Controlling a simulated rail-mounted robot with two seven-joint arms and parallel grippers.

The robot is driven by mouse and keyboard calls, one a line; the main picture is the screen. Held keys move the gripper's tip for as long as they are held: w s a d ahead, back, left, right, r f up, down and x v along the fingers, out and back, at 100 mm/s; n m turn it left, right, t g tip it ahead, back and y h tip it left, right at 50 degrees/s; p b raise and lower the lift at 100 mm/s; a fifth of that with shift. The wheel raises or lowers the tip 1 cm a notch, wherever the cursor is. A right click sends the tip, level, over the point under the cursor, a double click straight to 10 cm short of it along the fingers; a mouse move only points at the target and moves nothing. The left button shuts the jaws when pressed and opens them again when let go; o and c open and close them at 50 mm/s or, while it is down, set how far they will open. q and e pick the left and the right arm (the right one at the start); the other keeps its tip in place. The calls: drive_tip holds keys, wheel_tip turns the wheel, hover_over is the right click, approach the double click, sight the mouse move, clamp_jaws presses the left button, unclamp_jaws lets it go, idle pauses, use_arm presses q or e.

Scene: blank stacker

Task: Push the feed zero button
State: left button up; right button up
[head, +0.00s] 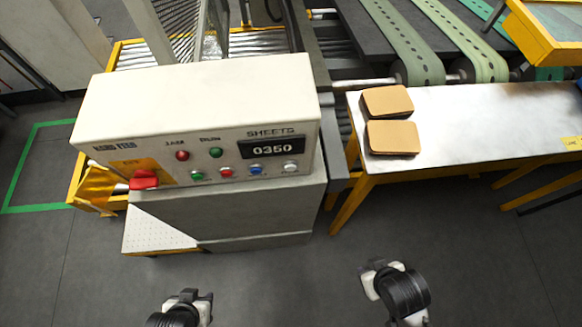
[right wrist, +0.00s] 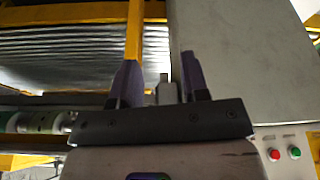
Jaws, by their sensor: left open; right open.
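The cream control box (head: 200,95) stands left of centre in the head view. Its front has a row of small buttons: green (head: 197,176), red (head: 226,171), blue (head: 256,169) and white (head: 290,166). Their labels are too small to read, so I cannot tell which is feed zero. Above them are a SHEETS display (head: 270,147) reading 0350, a red JAM lamp (head: 182,155) and a green lamp (head: 215,152). My left gripper (head: 190,295) and right gripper (head: 381,268) are open, in front of and apart from the panel. The right wrist view shows the right fingers (right wrist: 163,80) apart and empty.
A red switch (head: 144,179) sits at the panel's left end. A metal table (head: 480,120) with two brown stacks (head: 392,137) stands to the right. Conveyor belts (head: 415,40) lie behind. The grey floor (head: 290,275) before the box is clear.

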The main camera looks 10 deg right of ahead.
drive_tip(key=shift+d, duration=0.15)
clamp_jaws()
idle(0.5)
idle(0.9)
